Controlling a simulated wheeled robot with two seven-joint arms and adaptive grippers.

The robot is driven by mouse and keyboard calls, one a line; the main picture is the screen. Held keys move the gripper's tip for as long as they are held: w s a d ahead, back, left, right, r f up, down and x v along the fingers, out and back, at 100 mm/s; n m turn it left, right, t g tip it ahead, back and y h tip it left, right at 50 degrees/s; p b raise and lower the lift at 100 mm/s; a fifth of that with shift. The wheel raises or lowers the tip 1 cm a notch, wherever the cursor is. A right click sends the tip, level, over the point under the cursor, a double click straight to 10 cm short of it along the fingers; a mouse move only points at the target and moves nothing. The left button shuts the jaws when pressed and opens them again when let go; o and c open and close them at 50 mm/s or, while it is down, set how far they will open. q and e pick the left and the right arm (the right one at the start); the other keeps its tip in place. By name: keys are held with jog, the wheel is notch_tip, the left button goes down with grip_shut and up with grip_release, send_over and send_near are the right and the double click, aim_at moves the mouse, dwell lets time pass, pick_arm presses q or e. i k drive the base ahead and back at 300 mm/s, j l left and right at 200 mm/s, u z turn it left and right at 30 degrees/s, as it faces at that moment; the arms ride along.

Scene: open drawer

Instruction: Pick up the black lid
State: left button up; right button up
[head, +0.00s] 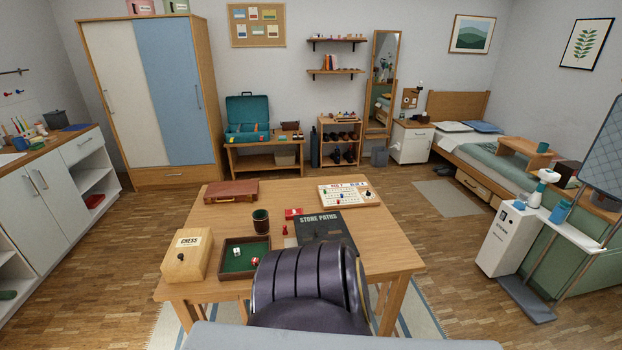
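A flat black box lid or box top (322,228) printed "STONE PATHS" lies on the wooden table (235,208), right of the middle. The chair back hides part of its near side. I cannot tell whether a box bottom is under it. Neither of my grippers shows in the head view.
A dark padded chair (308,280) stands at the table's near edge. Around the lid are a white game board (348,195), a small red box (293,213), a dark cup (260,221), a green dice tray (238,275) and a chess box (186,254). A brown case (231,191) lies at the far left.

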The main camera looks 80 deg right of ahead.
aim_at(325, 227)
jog(key=z, duration=2.95)
